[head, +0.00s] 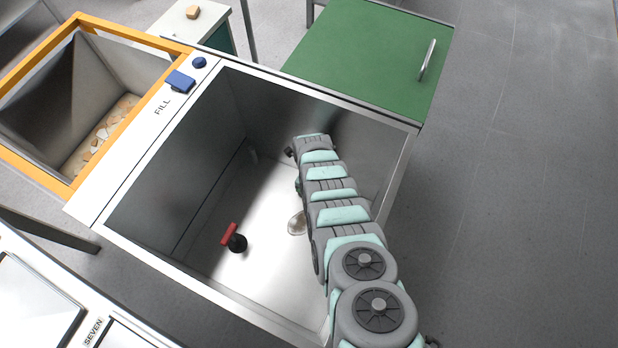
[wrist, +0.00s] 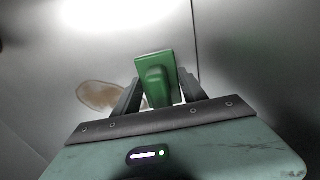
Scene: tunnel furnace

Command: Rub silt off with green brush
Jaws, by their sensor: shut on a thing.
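My gripper (wrist: 159,88) is shut on the green brush (wrist: 157,72), which stands out between the two dark fingers in the wrist view. A brown silt patch (wrist: 97,95) lies on the pale metal floor, left of the brush and partly behind the left finger. In the head view the silt (head: 297,224) is on the tank floor just left of my arm. My arm reaches down into the open metal tank (head: 185,165) and hides most of the gripper and brush there. I cannot tell whether the brush touches the floor.
A red and black handle-like part (head: 236,241) sits on the tank floor, left of the silt. The tank walls surround my arm. An orange-rimmed hopper (head: 28,176) stands left, a green cabinet (head: 365,50) behind. A blue switch (head: 180,81) and blue knob (head: 199,62) are on the rim.

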